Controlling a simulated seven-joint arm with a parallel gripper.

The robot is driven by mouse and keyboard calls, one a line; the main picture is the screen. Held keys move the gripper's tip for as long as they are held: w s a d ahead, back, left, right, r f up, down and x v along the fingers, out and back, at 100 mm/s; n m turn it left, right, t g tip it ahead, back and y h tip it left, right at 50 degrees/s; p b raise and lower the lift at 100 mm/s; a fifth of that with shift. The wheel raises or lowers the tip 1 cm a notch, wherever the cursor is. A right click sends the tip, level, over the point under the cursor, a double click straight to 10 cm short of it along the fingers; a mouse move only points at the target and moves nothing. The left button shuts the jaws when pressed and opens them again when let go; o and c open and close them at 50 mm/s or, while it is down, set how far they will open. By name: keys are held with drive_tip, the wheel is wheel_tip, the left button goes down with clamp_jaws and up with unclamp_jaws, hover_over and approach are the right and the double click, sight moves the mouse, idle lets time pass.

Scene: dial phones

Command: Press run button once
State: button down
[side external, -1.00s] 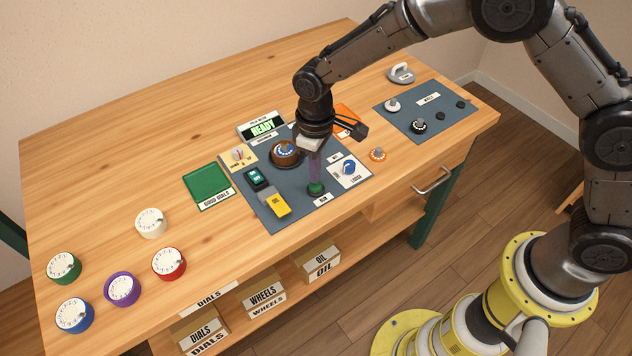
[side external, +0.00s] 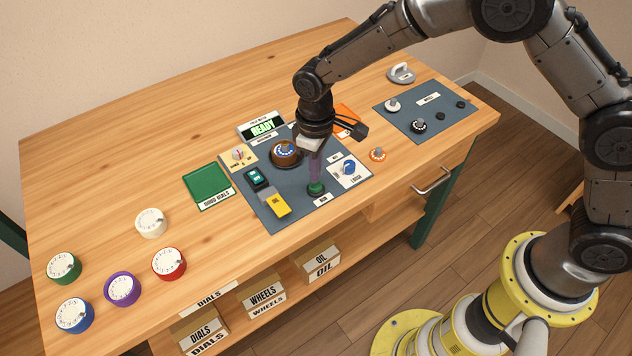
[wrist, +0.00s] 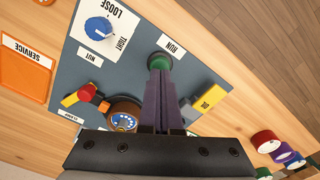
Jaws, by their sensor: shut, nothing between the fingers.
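The run button is a green round knob (side external: 315,189) on a dark base, at the front edge of the grey mat, behind the RUN label (side external: 322,199). It also shows in the wrist view (wrist: 160,60), partly covered by my fingers. My gripper (side external: 315,180) points down over the button, with its purple fingers shut and empty. In the wrist view, the fingertips (wrist: 159,72) overlap the button's edge; I cannot tell whether they touch or press it. The display (side external: 263,127) at the back of the mat reads READY.
Close by on the grey mat (side external: 290,205) are a yellow oil block (side external: 278,206), a blue dial on a LOOSE/TIGHT plate (side external: 348,168) and a brown round holder with a blue dial (side external: 285,152). Several loose dials lie at the left. The table's front edge is near.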

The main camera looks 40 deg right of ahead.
drive_tip(key=shift+f, duration=1.05)
idle(0.4)
wheel_tip(320, 180, up, 13)
idle(1.6)
